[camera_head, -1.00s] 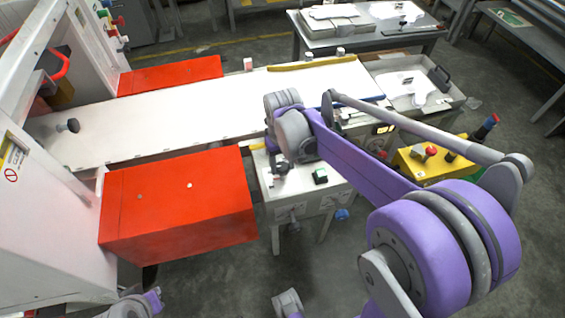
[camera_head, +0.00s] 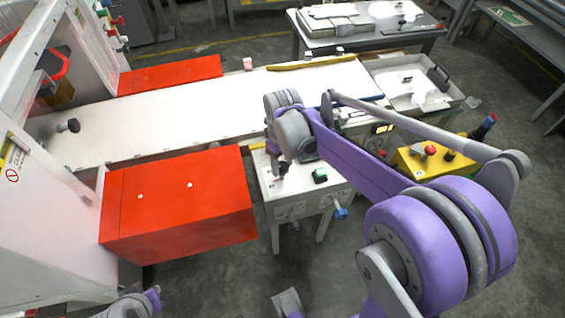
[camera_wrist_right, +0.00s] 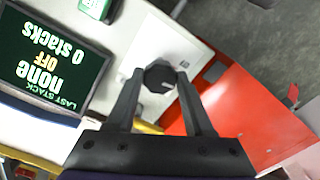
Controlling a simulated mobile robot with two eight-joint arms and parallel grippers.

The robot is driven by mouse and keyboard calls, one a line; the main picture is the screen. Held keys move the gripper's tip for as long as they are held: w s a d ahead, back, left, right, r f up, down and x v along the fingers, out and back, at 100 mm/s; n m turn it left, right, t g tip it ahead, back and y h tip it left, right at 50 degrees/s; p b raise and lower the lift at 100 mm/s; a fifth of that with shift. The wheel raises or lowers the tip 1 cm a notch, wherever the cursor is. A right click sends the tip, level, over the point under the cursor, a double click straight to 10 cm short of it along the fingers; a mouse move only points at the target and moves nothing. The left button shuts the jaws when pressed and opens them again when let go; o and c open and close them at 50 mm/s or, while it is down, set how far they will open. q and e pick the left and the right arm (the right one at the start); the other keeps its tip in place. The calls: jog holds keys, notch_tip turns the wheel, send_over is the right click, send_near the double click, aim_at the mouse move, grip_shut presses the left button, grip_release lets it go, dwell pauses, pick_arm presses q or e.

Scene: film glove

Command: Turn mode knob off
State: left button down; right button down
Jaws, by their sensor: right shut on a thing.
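The mode knob (camera_wrist_right: 160,77) is a small black round knob on a pale panel in the right wrist view. My right gripper (camera_wrist_right: 160,74) has one dark finger on each side of it and is shut on it. In the head view my right gripper (camera_head: 281,166) points down at the top of the white control cabinet (camera_head: 308,200), and it hides the knob there. The display (camera_wrist_right: 48,60) beside the knob reads "LAST STACK none OFF 0 stacks", turned over in the wrist view, with OFF in orange. My left gripper does not show clearly.
A green button (camera_head: 320,175) sits on the cabinet beside my right gripper. A red box (camera_head: 180,205) stands to the left, and a long white table (camera_head: 215,105) lies behind. A yellow control box (camera_head: 430,158) stands to the right.

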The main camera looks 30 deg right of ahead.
aim_at(283, 166)
jog(key=shift+c, duration=1.4)
grip_release()
jog(key=shift+r, duration=0.1)
notch_tip(283, 166, up, 11)
jog(key=p, duration=0.1)
jog(key=shift+f, duration=0.2)
jog(key=s+a+f+m+t+p, duration=0.1)
jog(key=s+a+t+p, duration=0.1)
jog(key=s, duration=0.5)
jog(key=s+a+f+m+t+p, duration=0.1)
jog(key=s+a+t+p, duration=0.2)
jog(key=s, duration=0.4)
jog(key=shift+s+a+f+m+p, duration=0.25)
jog(key=shift+a+m+p, duration=0.15)
jog(key=shift+p, duration=0.05)
